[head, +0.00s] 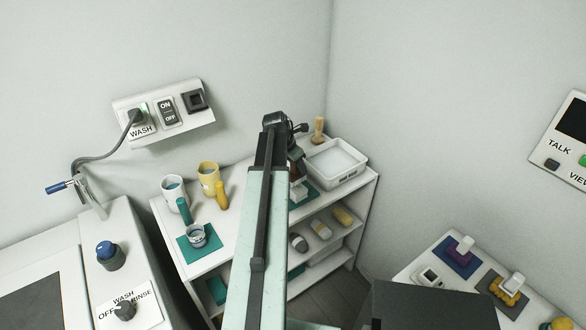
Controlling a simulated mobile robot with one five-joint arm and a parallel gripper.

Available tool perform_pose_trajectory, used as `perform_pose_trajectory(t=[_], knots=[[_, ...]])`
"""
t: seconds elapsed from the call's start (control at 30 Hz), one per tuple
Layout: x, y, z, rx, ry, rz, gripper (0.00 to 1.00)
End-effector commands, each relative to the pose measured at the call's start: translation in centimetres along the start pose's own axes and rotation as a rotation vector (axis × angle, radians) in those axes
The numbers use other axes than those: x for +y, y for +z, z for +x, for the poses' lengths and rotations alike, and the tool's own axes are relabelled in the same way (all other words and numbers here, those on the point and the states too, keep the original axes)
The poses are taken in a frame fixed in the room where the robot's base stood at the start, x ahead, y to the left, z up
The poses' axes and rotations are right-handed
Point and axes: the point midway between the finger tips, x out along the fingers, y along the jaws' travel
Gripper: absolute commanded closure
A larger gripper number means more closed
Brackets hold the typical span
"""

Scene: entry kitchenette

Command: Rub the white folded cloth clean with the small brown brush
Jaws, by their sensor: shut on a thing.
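My gripper (297,165) is over the white shelf top, left of the white tray, and partly hidden by my own arm. It is shut on a small dark brown thing, which looks like the small brown brush (297,174); its shape is mostly hidden. Just below it is a small white thing, likely the white folded cloth (299,193), on a teal mat (312,190). My arm covers part of both. I cannot tell whether the brush touches the cloth.
The white tray (352,176) stands right of my gripper, with a tan wooden-handled thing (318,130) behind it. Lower shelves hold several items. Walls close off the back.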

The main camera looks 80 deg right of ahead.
Motion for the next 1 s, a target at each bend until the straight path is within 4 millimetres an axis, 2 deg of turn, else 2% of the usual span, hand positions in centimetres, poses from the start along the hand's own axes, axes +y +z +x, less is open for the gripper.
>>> perform_pose_trajectory(t=[0.13,0.33,0.53,0.9,1.0], knots=[[-0.2,0.0,0.0,0.0,0.0,0.0,1.0],[-1.5,-0.2,0.3,0.0,0.0,0.001,1.0],[-1.6,-0.4,0.2,0.001,-0.002,0.0,1.0],[-1.6,-3.7,-1.3,0.003,0.0,-0.001,1.0],[-1.5,-3.9,-1.5,0.003,0.001,-0.001,1.0]])
